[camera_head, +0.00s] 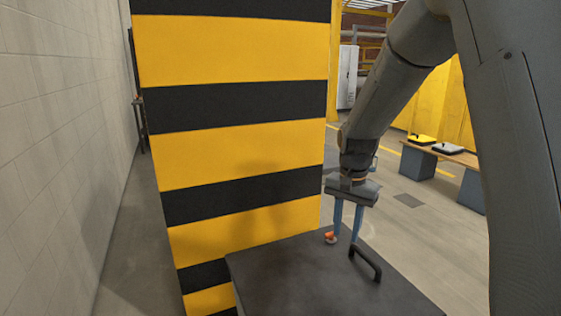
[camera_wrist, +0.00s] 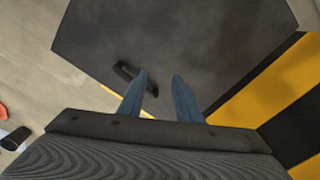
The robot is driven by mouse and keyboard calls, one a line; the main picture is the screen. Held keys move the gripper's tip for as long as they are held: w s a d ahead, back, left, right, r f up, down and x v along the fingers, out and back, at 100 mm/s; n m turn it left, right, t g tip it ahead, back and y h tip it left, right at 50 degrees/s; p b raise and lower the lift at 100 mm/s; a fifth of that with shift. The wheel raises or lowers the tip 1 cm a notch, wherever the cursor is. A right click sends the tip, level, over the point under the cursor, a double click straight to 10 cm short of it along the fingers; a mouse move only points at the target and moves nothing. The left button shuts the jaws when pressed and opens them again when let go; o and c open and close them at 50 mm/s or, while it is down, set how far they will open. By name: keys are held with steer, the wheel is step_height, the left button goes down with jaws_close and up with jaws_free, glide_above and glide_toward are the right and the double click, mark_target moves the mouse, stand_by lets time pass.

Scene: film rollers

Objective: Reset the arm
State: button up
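My gripper (camera_head: 345,232) hangs pointing down over a dark flat-topped surface (camera_head: 290,275) in the head view. Its two blue fingers are spread apart with nothing visible between them. A black handle (camera_head: 366,262) stands on the surface just right of the fingers. A small orange-topped object (camera_head: 330,238) shows by the left finger; I cannot tell whether they touch. In the wrist view the open gripper (camera_wrist: 160,76) points toward the dark surface (camera_wrist: 200,35), and the handle (camera_wrist: 135,78) lies partly behind the left finger.
A yellow-and-black striped pillar (camera_head: 235,105) stands close to the left of the arm. A pale block wall (camera_head: 60,130) is farther left. At the right back, a wooden-topped bench (camera_head: 440,158) carries a yellow item (camera_head: 422,140) and a white item (camera_head: 447,149). Open floor lies between.

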steer(key=s+f+n, duration=0.1)
steer(key=s+n, duration=0.6)
steer(key=s, duration=1.7)
steer(key=shift+f, duration=0.15)
steer(key=shift+d, duration=0.1)
